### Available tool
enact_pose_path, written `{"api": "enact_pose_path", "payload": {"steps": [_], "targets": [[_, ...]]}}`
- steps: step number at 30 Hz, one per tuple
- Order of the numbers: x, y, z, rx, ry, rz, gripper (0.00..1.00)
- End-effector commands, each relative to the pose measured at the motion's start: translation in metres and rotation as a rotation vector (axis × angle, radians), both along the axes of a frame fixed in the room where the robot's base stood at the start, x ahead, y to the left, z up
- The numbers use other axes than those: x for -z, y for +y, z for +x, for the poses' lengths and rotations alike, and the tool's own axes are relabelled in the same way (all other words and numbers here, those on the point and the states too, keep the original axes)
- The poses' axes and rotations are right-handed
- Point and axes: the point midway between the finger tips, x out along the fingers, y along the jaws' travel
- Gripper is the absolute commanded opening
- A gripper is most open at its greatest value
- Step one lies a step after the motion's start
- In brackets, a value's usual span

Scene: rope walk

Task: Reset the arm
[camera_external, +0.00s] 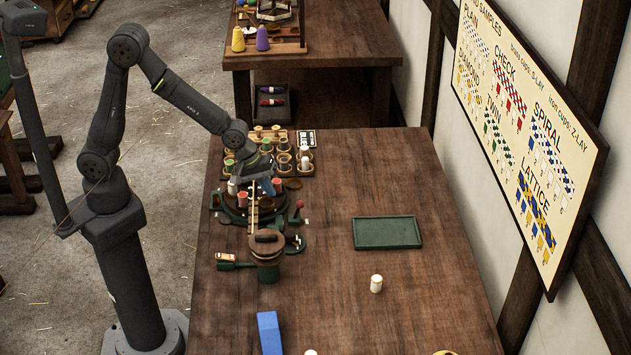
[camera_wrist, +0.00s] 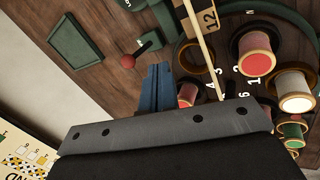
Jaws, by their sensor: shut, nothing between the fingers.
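My gripper (camera_external: 268,187) is at the end of my arm, low over the round green braiding stand (camera_external: 240,216) on the near table. In the wrist view my gripper (camera_wrist: 158,72) shows as blue-grey fingers closed together, with nothing between them. Bobbins stand around the stand: a red one (camera_wrist: 254,52) and a white one (camera_wrist: 293,89) show to the right of the fingers. Another red bobbin (camera_wrist: 187,94) is close beside the fingers and partly hidden by my wrist. A pale upright rod (camera_external: 253,206) rises at the stand. A red-knobbed lever (camera_wrist: 128,61) is left of the fingers.
A rack of cups and bobbins (camera_external: 304,171) stands behind the stand. A green tray (camera_external: 387,219) lies empty at right. A white bobbin (camera_external: 376,284) and a blue block (camera_external: 269,333) are nearer the front. The table's right middle is mostly clear. A sample board (camera_external: 525,120) hangs on the wall.

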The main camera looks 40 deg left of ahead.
Motion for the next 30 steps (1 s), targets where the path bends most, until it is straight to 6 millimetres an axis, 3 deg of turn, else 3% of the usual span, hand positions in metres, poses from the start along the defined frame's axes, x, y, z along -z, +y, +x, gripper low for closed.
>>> {"api": "enact_pose_path", "payload": {"steps": [6, 12, 26, 30], "targets": [[-0.03, 0.011, -0.007, 0.0, -0.002, -0.002, 0.0], [-0.047, 0.018, -0.012, 0.0, 0.0, 0.0, 0.0], [-0.054, 0.019, -0.014, 0.018, -0.004, 0.008, 0.0], [-0.054, 0.019, -0.014, 0.017, -0.003, 0.007, 0.28]]}}
